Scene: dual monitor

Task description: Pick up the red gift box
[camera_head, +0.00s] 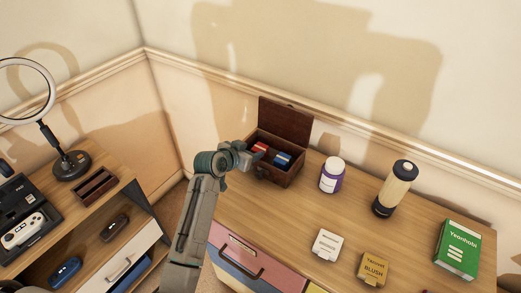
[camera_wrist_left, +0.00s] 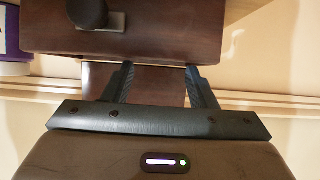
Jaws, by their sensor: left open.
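The red gift box (camera_head: 259,147) lies inside an open dark brown wooden chest (camera_head: 284,177) on the desk, at its left side, and is partly hidden by my gripper and the chest wall. A blue gift box (camera_head: 283,159) lies to its right in the same chest. My left gripper (camera_head: 257,158) is open at the chest's left side, close to the red box. In the left wrist view, its two fingers (camera_wrist_left: 160,72) are spread apart before brown wood, with nothing seen between them but wood. The red box does not show there. My right gripper is not in view.
The chest's raised lid (camera_head: 285,117) stands at the back against the wall side. A purple-and-white jar (camera_head: 331,176) stands close to the right of the chest. A bottle (camera_head: 395,188), a green box (camera_head: 457,249) and two small cartons stand further right. Desk between them is clear.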

